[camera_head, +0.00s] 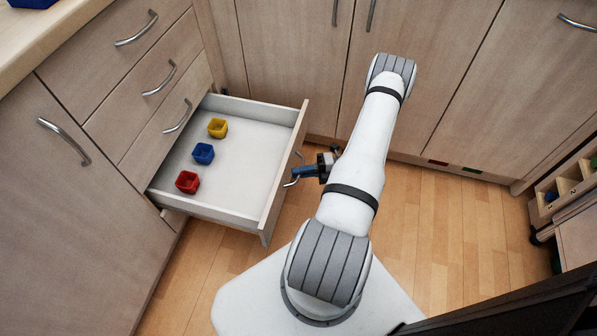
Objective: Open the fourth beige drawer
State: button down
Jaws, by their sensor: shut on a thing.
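The fourth beige drawer (283,205), the lowest in the stack at the left, stands pulled out over the floor. Its white inside shows, with a yellow cup (218,128), a blue cup (204,153) and a red cup (187,182) in a row along its left side. My gripper (297,173) is at the drawer's front, shut on its curved metal handle (290,183). The fingertips are small in this view, and part of the handle is hidden by them.
Three shut drawers (150,75) with metal handles are above the open one. Shut cabinet doors (290,50) line the back, and another cabinet door (75,190) is at the left. A shelf unit with small compartments (565,190) stands at the right. Wooden floor (440,230) is free between.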

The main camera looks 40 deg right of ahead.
jog(key=c, duration=1.5)
grip_release()
jog(key=p+v, duration=0.1)
jog(key=v, duration=0.6)
jog(key=shift+s+d, duration=0.15)
jog(key=shift+d, duration=0.2)
